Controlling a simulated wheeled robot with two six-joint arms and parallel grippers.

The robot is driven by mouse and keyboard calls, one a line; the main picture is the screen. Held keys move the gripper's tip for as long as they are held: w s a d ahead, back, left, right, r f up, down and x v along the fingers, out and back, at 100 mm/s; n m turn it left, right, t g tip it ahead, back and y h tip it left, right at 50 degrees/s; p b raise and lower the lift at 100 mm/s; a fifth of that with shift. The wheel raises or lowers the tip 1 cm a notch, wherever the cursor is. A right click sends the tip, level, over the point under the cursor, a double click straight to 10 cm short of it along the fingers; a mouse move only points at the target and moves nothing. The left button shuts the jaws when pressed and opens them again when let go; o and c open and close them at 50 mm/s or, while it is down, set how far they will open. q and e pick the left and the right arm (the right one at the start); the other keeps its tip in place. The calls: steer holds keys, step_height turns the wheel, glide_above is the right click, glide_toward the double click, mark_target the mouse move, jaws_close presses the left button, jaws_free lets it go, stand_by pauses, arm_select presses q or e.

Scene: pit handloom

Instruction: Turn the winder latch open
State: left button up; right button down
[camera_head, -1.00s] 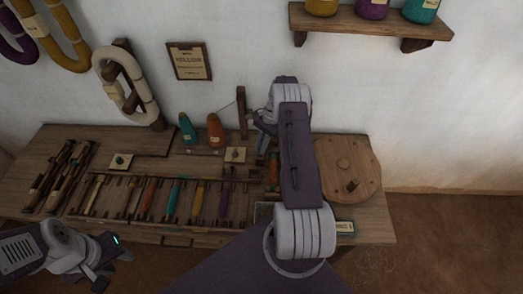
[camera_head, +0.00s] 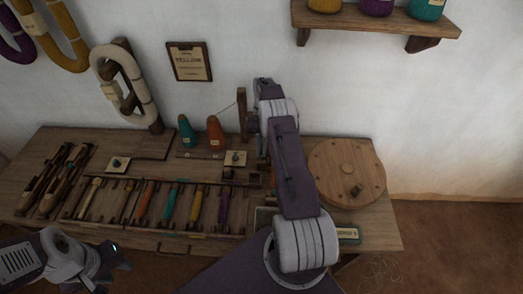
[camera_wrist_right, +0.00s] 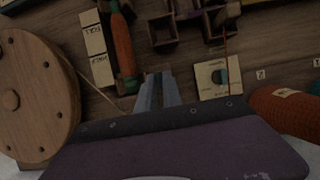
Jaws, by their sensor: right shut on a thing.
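The winder shows as a round wooden wheel (camera_head: 338,160) with a peg handle at the right end of the bench, and again in the right wrist view (camera_wrist_right: 35,90). A cord runs from it toward a red-orange bobbin (camera_wrist_right: 123,50). My right gripper (camera_wrist_right: 158,78) points down beside this bobbin, fingers close together and shut on a small part, taken as the winder latch. The fingers mostly hide that part, so its angle cannot be told. In the head view my right arm covers this spot. My left gripper (camera_head: 118,268) is open and empty before the bench's front left.
A tray of several coloured bobbins (camera_head: 160,205) fills the bench's middle. Teal (camera_head: 186,131) and orange (camera_head: 215,133) cones stand behind it, near an upright post (camera_head: 242,113). Shuttles (camera_head: 55,180) lie at left.

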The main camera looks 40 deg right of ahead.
stand_by(0.5)
steer(key=c, duration=1.5)
jaws_free()
steer(key=shift+r, duration=0.55)
step_height(320, 180, up, 4)
steer(key=shift+f, duration=0.25)
steer(key=s+d+r, duration=0.3)
steer(key=s+r, duration=0.3)
steer(key=s, duration=0.5)
steer(key=shift+d+r+p, duration=0.25)
steer(key=shift+d+p, duration=0.1)
